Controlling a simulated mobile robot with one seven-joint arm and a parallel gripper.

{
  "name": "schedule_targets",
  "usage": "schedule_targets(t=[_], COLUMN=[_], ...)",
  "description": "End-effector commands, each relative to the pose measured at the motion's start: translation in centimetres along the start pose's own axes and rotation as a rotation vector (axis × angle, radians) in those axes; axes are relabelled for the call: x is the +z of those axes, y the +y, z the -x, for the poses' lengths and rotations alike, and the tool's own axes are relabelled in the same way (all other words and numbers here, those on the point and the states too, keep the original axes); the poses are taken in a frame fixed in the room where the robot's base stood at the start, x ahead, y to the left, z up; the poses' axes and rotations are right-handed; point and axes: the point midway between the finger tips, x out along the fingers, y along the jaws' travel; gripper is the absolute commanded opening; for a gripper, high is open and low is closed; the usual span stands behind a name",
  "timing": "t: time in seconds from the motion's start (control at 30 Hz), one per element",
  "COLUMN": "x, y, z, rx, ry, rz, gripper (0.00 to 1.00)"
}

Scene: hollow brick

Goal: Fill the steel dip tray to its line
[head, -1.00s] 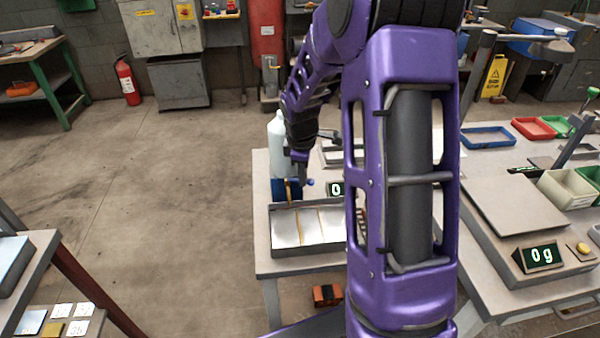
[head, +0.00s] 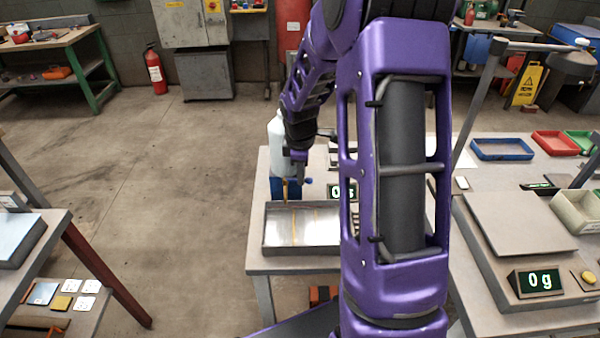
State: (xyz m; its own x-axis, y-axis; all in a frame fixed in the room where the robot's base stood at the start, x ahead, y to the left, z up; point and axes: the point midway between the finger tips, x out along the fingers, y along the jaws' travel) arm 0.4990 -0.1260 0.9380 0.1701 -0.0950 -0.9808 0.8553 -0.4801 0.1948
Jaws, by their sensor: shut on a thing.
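The steel dip tray (head: 272,242) sits on the near part of the centre bench. Its inside looks bright and shiny, with a thin yellow line across it; I cannot tell how much liquid is in it. My gripper (head: 297,178) is at the tray's far edge, pointing down. It is shut on a blue container (head: 281,187), which is small in view and partly hidden by the fingers. A thin orange strip shows on or before the container; I cannot tell whether it is a stream or a part. My arm hides the tray's right end.
A small green display (head: 342,191) is beside the tray, partly covered by my arm. A scale reading 0 g (head: 540,281) stands on the right bench. Open floor lies to the left.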

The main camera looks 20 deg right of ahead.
Motion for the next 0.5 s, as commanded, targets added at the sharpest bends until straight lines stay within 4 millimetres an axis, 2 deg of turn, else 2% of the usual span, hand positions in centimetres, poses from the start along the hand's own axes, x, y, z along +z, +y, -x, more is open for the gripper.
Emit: schedule_targets(t=[0.47,0.5], x=[-0.02,-0.02], y=[0.07,0.07], z=[0.05,0.05], rx=[0.002,0.002], ry=[0.001,0.001], rz=[0.001,0.001], gripper=[0.0,0.22])
